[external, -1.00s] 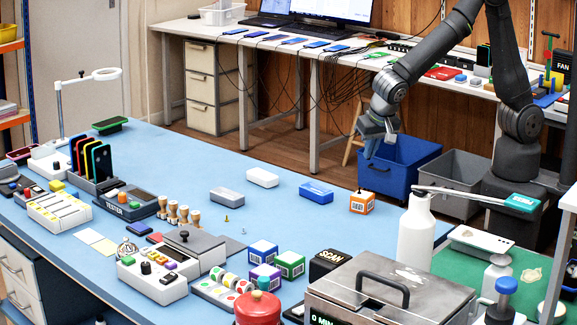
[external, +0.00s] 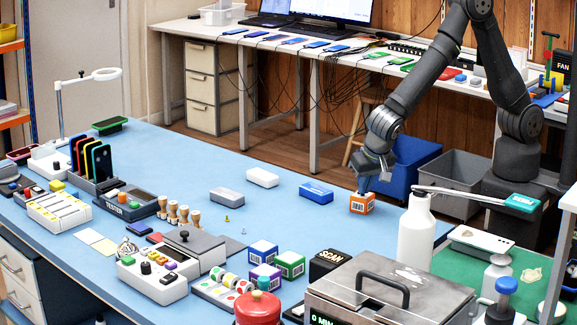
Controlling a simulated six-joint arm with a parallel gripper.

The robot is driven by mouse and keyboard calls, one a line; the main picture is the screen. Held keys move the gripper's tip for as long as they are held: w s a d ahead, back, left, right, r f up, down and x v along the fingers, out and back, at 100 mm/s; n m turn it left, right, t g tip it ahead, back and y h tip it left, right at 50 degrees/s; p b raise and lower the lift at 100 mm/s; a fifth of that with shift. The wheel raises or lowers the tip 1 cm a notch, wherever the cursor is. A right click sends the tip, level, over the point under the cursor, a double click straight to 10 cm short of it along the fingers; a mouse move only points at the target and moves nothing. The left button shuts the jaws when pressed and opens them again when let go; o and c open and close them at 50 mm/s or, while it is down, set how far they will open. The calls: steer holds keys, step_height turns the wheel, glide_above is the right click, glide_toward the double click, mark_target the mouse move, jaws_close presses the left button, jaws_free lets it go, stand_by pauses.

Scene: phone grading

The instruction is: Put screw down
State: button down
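My gripper (external: 363,187) points down at the right part of the blue table, just above or behind an orange cube (external: 362,204) with a label. Its fingertips are small and partly merge with the cube, so I cannot tell whether they are apart or touch it. No screw can be made out in the gripper. Tiny brass-coloured pieces, possibly screws (external: 227,218), are on the open table left of centre. A tiny grey piece (external: 243,231) is close by. They are too small to identify surely.
A blue box (external: 316,192), a white box (external: 262,178) and a grey box (external: 227,197) stand left of my gripper. A white bottle (external: 416,235) stands to the right. Blue and green cubes (external: 290,264) and a metal lidded case (external: 390,290) are nearer the camera.

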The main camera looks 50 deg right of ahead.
steer(key=shift+f, duration=0.1)
steer(key=c, duration=1.7)
jaws_free()
steer(key=v, duration=1.2)
steer(key=x, duration=1.2)
steer(key=shift+r, duration=1.9)
steer(key=shift+f, duration=0.1)
